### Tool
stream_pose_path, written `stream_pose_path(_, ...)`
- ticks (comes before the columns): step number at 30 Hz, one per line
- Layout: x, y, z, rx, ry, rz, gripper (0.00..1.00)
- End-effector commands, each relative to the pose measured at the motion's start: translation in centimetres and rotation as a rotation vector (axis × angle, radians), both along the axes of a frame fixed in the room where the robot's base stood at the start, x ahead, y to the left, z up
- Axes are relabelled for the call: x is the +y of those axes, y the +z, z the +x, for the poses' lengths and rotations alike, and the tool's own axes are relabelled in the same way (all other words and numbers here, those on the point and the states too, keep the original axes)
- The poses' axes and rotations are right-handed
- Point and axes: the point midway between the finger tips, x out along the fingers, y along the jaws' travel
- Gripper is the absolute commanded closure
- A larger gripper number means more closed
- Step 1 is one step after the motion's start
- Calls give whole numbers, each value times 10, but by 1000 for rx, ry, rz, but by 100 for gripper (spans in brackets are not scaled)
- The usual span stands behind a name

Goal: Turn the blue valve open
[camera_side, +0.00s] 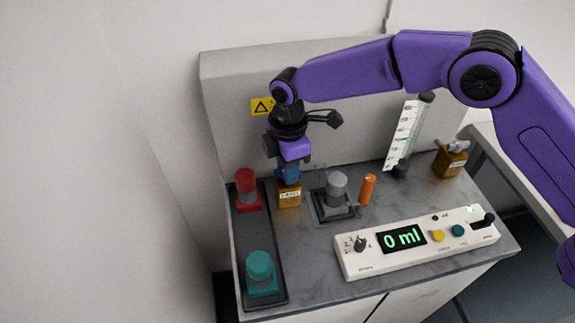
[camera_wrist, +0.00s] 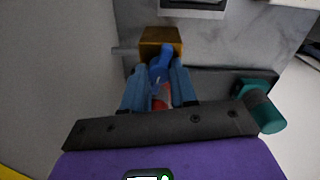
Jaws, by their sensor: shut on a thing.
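The blue valve has a brass-coloured block (camera_side: 289,195) with a white label, standing at the back left of the bench. Its blue handle (camera_wrist: 163,62) rises from the block (camera_wrist: 162,36) in the wrist view. My gripper (camera_side: 288,172) points down over the block, and its blue fingers cover most of the handle in the side view. In the wrist view my gripper (camera_wrist: 160,92) has a finger on each side of the handle and is shut on it. The handle's exact angle is partly hidden by the fingers.
Left of the valve, a black tray (camera_side: 262,226) holds a red-capped piece (camera_side: 246,182) and a teal one (camera_side: 261,268). A grey cylinder (camera_side: 336,187), an orange stick (camera_side: 367,189), a graduated tube (camera_side: 405,137), another brass-coloured valve (camera_side: 450,160) and a "0 ml" panel (camera_side: 360,261) stand rightward.

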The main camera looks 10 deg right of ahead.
Motion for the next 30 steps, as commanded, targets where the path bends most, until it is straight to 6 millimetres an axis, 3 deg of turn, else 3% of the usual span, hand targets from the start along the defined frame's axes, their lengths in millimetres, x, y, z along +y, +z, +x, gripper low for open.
stream_pose_path(30,0,0,1,-1,-959,-2,100)
